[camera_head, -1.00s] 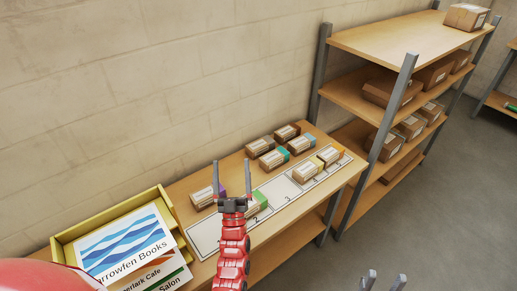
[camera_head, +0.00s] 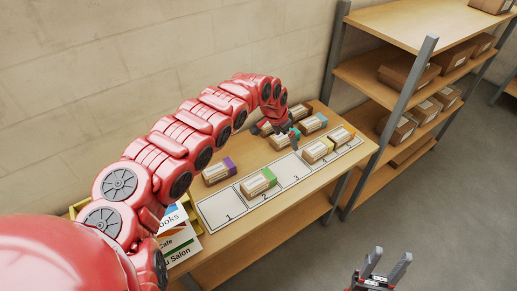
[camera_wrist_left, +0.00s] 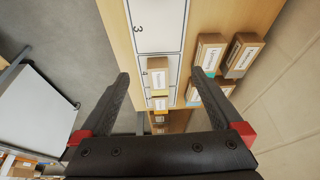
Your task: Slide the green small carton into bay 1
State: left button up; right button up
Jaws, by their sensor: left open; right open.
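A carton with a green end (camera_head: 258,182) lies in bay 2 of the white numbered strip on the table. Bay 1 (camera_head: 225,208), at the strip's left end, is empty. My left gripper (camera_head: 281,133) is open near the back cartons, beyond bay 3 and apart from the green-ended carton. In the left wrist view, its open fingers (camera_wrist_left: 172,85) have nothing gripped between them. Cartons stand beyond them, and the green-ended carton does not show there. My right gripper (camera_head: 384,268) is open and empty at the lower right, off the table.
A purple-ended carton (camera_head: 218,171) lies behind bays 1 and 2. Yellow-ended (camera_head: 319,151) and orange-ended (camera_head: 342,135) cartons occupy the far bays. Bay 3 (camera_head: 291,171) is clear. Signs (camera_head: 180,243) stand at the table's left, partly hidden by my left arm.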

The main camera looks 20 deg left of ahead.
aim_at(258, 180)
pick_arm(q)
jog(key=s+a+g+y, duration=0.2)
jog(key=s+a+g, duration=0.1)
jog(key=s+a, duration=0.5)
jog(key=f, duration=0.5)
jog(key=d+f+p, duration=0.1)
jog(key=f, duration=0.9)
jog(key=shift+s+d+f+p, duration=0.15)
jog(key=shift+s+d+p, duration=0.1)
jog(key=shift+d+p, duration=0.05)
jog(key=shift+a+f, duration=0.15)
jog(key=shift+f, duration=0.65)
